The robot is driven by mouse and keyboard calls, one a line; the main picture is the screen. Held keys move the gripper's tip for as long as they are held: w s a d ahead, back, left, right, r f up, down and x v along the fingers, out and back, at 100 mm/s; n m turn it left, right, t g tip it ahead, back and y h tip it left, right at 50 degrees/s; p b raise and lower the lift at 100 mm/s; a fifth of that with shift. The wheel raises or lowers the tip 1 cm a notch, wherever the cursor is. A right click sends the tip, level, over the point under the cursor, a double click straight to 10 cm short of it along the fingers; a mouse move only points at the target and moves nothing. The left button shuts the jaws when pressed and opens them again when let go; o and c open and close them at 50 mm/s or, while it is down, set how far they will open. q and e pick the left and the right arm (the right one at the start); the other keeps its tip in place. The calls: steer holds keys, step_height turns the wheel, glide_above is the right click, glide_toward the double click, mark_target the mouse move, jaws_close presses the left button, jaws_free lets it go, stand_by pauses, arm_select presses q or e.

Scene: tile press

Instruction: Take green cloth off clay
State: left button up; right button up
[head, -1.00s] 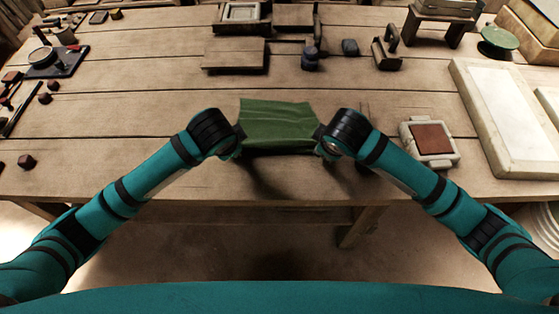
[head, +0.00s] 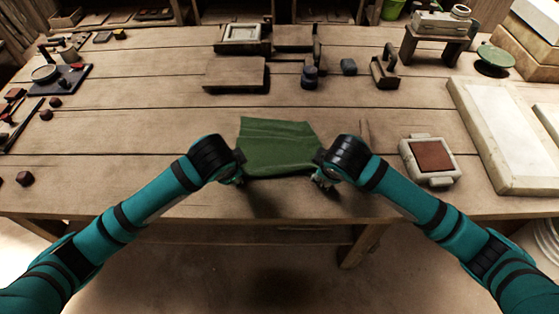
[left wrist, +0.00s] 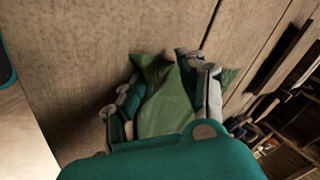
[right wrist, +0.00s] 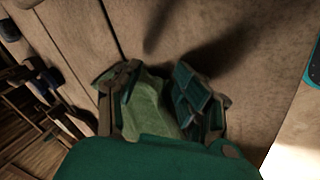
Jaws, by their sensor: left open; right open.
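The green cloth (head: 277,148) is spread, with creases, between my two grippers near the table's front edge in the head view. A dark shadow lies below it on the table. My left gripper (head: 239,172) is at its left edge; the left wrist view shows folded cloth (left wrist: 167,100) between the parted fingers. My right gripper (head: 323,179) is at its right edge; the right wrist view shows cloth (right wrist: 148,105) between its parted fingers. Both jaws are open. Red-brown clay (head: 432,155) sits uncovered in a pale square frame (head: 451,168) to the right. Anything under the cloth is hidden.
A long white slab (head: 510,140) lies at the right of the wooden table. The table left of the cloth is mostly clear.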

arm_select(q)
steer(key=v, duration=1)
steer(key=shift+s, duration=0.6)
arm_select(e)
steer(key=s+v, duration=0.1)
steer(key=v, duration=0.9)
arm_select(q)
steer(key=shift+r, duration=0.1)
arm_select(e)
steer(key=shift+s+r, duration=0.1)
